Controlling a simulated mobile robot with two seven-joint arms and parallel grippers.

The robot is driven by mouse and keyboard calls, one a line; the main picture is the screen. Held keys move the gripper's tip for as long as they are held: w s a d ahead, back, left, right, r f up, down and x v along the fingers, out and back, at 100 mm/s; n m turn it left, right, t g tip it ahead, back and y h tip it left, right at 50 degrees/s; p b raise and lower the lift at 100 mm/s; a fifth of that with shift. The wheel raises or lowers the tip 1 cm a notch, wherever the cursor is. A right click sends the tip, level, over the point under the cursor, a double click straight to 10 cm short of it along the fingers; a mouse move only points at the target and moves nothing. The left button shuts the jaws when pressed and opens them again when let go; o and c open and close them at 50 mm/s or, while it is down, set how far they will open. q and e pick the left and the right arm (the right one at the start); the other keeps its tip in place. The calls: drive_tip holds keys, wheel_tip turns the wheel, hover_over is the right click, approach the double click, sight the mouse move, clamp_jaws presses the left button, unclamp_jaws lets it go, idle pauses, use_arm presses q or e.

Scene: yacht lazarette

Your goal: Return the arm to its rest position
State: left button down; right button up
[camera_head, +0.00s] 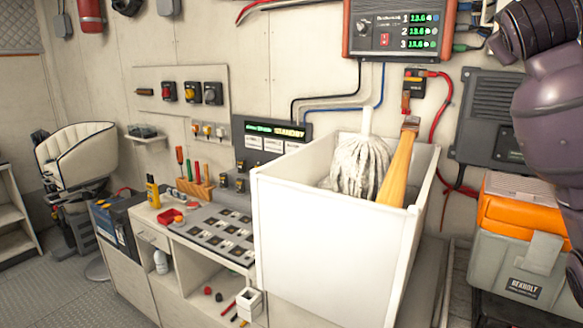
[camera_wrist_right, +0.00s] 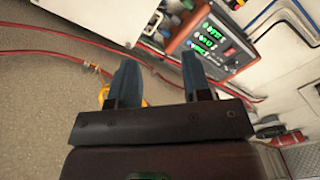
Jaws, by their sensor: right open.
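My right arm (camera_head: 550,95) shows at the right edge of the head view, raised beside the wall. Its fingers are outside that view. In the right wrist view my right gripper (camera_wrist_right: 160,85) is open, its two dark fingers apart with nothing held between them. A floor or wall surface, red cables and the charger display lie beyond the fingers in that tilted view. My left gripper is in neither view.
A white bin (camera_head: 325,235) holds a mop (camera_head: 360,168) and a wooden handle (camera_head: 398,165). A grey and orange toolbox (camera_head: 520,240) stands below my right arm. The charger unit (camera_head: 400,30) and a red cable (camera_head: 445,120) are on the wall. A workbench (camera_head: 215,240) stands left.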

drive_tip(key=a+f+n+g+y, duration=0.2)
drive_tip(key=a+f+g+y, duration=0.1)
drive_tip(key=f, duration=2.5)
drive_tip(key=s+a+f+g+y, duration=0.1)
drive_tip(key=s+f+g, duration=0.1)
drive_tip(key=s+f, duration=0.5)
drive_tip(key=s+a+f+g+y, duration=0.15)
drive_tip(key=s+f, duration=0.25)
drive_tip(key=f, duration=0.8)
drive_tip(key=s+a+f+m+g+y, duration=0.1)
drive_tip(key=s+a+f+m+g, duration=0.15)
drive_tip(key=s+f, duration=0.8)
drive_tip(key=s+a+f+m+g+y, duration=0.25)
drive_tip(key=s+f, duration=0.25)
drive_tip(key=s, duration=1.1)
drive_tip(key=w+f+n+t, duration=0.1)
drive_tip(key=w+f+t, duration=0.6)
drive_tip(key=f, duration=0.3)
drive_tip(key=shift+w+a+t, duration=0.15)
drive_tip(key=shift+w+t, duration=0.05)
drive_tip(key=shift+t, duration=0.15)
drive_tip(key=shift+f, duration=0.1)
